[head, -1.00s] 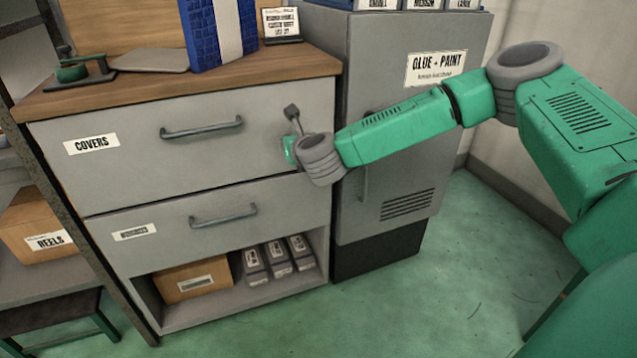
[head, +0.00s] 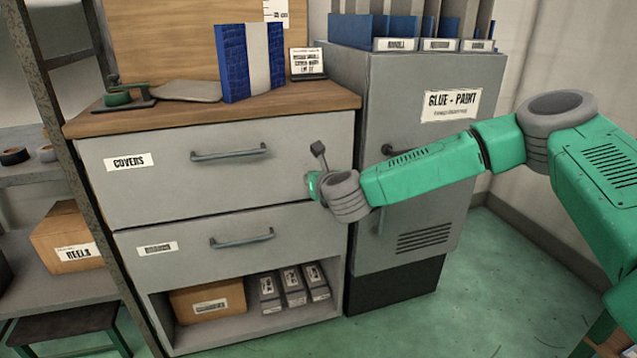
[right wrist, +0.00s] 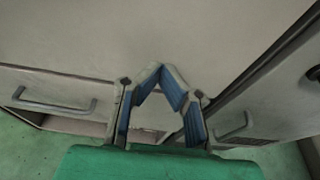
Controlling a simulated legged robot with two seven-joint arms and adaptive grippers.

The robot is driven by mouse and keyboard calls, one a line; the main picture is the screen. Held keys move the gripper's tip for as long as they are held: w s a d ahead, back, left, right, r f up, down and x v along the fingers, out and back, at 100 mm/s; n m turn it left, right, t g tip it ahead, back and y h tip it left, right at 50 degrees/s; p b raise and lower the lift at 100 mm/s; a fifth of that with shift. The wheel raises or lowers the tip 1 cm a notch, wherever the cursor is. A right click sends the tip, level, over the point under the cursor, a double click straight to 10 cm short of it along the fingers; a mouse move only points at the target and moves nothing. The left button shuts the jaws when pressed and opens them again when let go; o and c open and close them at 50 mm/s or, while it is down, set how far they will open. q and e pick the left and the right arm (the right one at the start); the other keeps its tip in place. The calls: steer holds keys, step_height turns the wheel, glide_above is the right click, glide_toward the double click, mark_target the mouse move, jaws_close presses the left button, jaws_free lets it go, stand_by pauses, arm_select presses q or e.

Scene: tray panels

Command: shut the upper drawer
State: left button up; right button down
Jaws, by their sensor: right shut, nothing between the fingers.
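The upper drawer (head: 225,170) is a wide grey front with a COVERS label and a dark bar handle (head: 230,152). In the head view its front looks about flush under the wooden top; I cannot make out any gap. My right gripper (head: 312,182) is at the right end of this front, low down, with its fingers mostly hidden behind my wrist. In the right wrist view the gripper (right wrist: 156,70) has its blue-padded fingers meeting at the tips, empty, before the pale drawer front (right wrist: 150,30). I cannot tell whether they touch it. My left gripper is out of view.
Below is a lower drawer (head: 200,245) with its own handle, above an open shelf with boxes. A grey GLUE + PAINT cabinet (head: 385,210) stands close on the right. A blue-and-white box (head: 250,65) sits on the wooden top (head: 200,115). Green floor lies in front.

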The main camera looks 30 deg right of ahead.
steer(key=p+v, duration=0.2)
steer(key=v, duration=0.7)
steer(key=shift+s+a+p, duration=0.25)
steer(key=shift+p, duration=0.05)
steer(key=shift+d, duration=0.35)
steer(key=shift+a, duration=0.25)
steer(key=shift+d, duration=0.1)
stand_by(1.0)
